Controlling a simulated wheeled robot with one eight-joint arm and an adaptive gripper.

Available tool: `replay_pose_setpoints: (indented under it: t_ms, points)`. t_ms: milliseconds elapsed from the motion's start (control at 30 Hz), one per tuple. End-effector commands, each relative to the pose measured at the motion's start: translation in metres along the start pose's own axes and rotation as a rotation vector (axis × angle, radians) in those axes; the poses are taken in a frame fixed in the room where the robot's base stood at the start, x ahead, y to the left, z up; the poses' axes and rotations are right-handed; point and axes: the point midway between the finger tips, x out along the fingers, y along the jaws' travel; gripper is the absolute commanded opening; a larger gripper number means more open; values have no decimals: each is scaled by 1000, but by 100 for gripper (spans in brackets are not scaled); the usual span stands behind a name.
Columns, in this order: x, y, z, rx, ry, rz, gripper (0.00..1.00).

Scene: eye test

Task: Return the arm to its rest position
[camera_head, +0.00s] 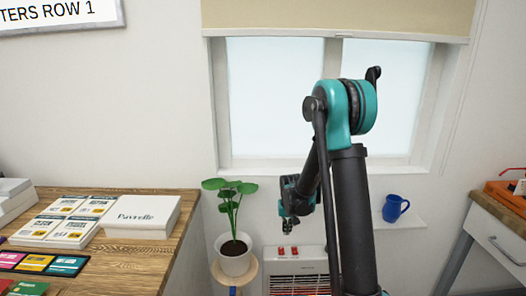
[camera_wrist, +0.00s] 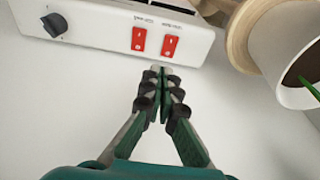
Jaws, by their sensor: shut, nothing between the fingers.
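My arm rises in the middle of the head view, black with teal joints, bent over at the top with its forearm reaching down and away. My gripper (camera_head: 287,222) hangs at the end, left of the upright link, in front of the wall. In the wrist view my gripper (camera_wrist: 161,72) is shut, its fingertips together with nothing between them. The fingertips appear just below the white heater panel (camera_wrist: 100,22) with two red switches; I cannot tell whether they touch it.
A potted plant (camera_head: 234,262) on a wooden stand is left of my gripper. The white heater (camera_head: 297,262) is below it. A blue mug (camera_head: 395,208) sits on a ledge to the right. A wooden table (camera_head: 150,258) with boxes is left; a desk (camera_head: 497,228) is right.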

Motion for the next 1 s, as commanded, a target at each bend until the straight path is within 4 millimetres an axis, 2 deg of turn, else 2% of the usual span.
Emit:
replay_pose_setpoints:
  t_ms: [33, 200, 500, 733, 900, 1000]
  points:
    - [-16, 7, 11, 2, 8, -1, 0]
    - [-57, 25, 45, 3, 39, -5, 0]
    - [-108, 53, 116, 2, 95, -6, 0]
    - [-129, 69, 177, 2, 138, -4, 0]
    - [-134, 77, 219, 2, 167, -1, 0]
    - [-134, 80, 237, 3, 180, 0, 0]
